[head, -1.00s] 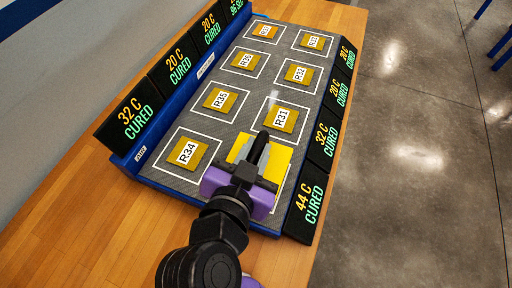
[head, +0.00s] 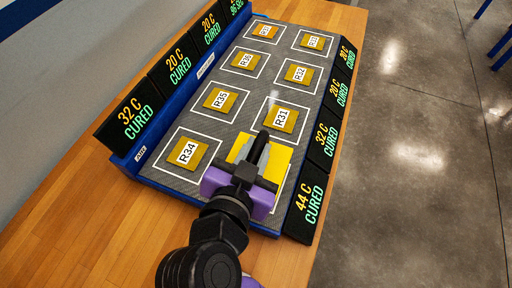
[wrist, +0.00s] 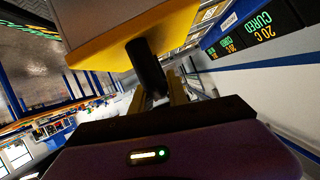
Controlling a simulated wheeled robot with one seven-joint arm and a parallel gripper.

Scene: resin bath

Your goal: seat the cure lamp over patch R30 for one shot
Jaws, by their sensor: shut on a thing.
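My gripper (head: 256,160), with a purple body, is shut on the dark handle of the cure lamp (head: 279,161) in the head view. The lamp is a yellow square block with a grey middle. It lies over the near right square of the board, in front of patch R31 (head: 282,118). The patch beneath the lamp and its label are hidden, so I cannot read R30. I cannot tell whether the lamp rests on the board or hangs just above it. In the wrist view, the lamp's yellow edge (wrist: 130,35) fills the top, with the dark handle (wrist: 147,68) below it.
Patch R34 (head: 187,153) is left of the lamp, and R35 (head: 220,100) is farther back. Several more patches sit in white outlines behind. Black displays line both sides; the near right display (head: 306,204) reads 44 C CURED. The far left display (head: 236,7) seems to show seconds.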

